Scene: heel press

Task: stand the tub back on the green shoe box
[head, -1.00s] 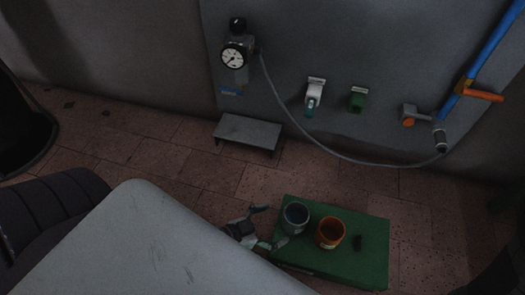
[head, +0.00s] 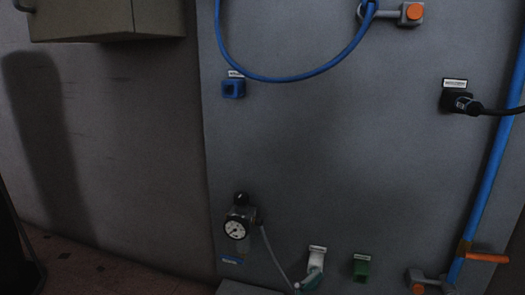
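The tub and the green shoe box are out of view in the head view now. Neither of my grippers is in view. The view holds mostly a grey wall panel (head: 320,160), so how the tub and the box stand at this moment is hidden from me.
The panel carries a pressure gauge (head: 236,229), a blue socket (head: 233,89), a white fitting (head: 316,260), a green fitting (head: 361,267) and a black plug (head: 462,102). A blue pipe (head: 490,170) with an orange handle (head: 487,257) runs at the right. A grey box (head: 105,18) juts out upper left.

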